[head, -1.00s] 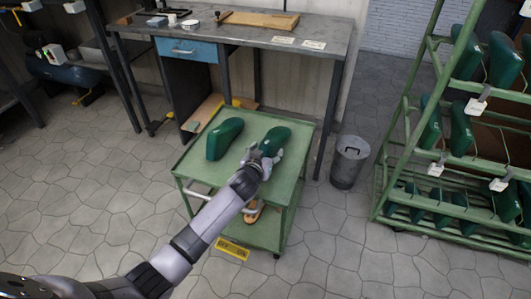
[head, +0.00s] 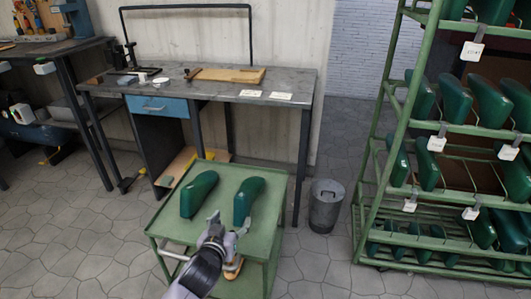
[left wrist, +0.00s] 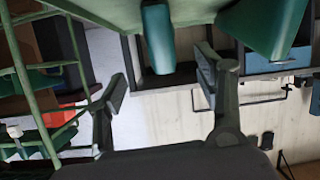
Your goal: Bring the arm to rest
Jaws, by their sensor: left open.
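My left gripper (head: 227,224) is open and empty at the near edge of the green cart (head: 270,200). It is just in front of the right green shoe last (head: 248,198), apart from it. The left green shoe last (head: 199,193) lies beside it on the cart top. In the left wrist view, which looks upside down, my spread fingers (left wrist: 160,88) have nothing between them. Both lasts (left wrist: 158,38) (left wrist: 265,25) show beyond the fingers there. My right gripper is not in view.
A workbench (head: 300,84) with a blue drawer (head: 158,106) stands behind the cart. A grey bin (head: 326,208) is right of the cart. A green rack (head: 366,180) of lasts fills the right side. An orange-brown object (head: 233,268) is on the cart's lower shelf.

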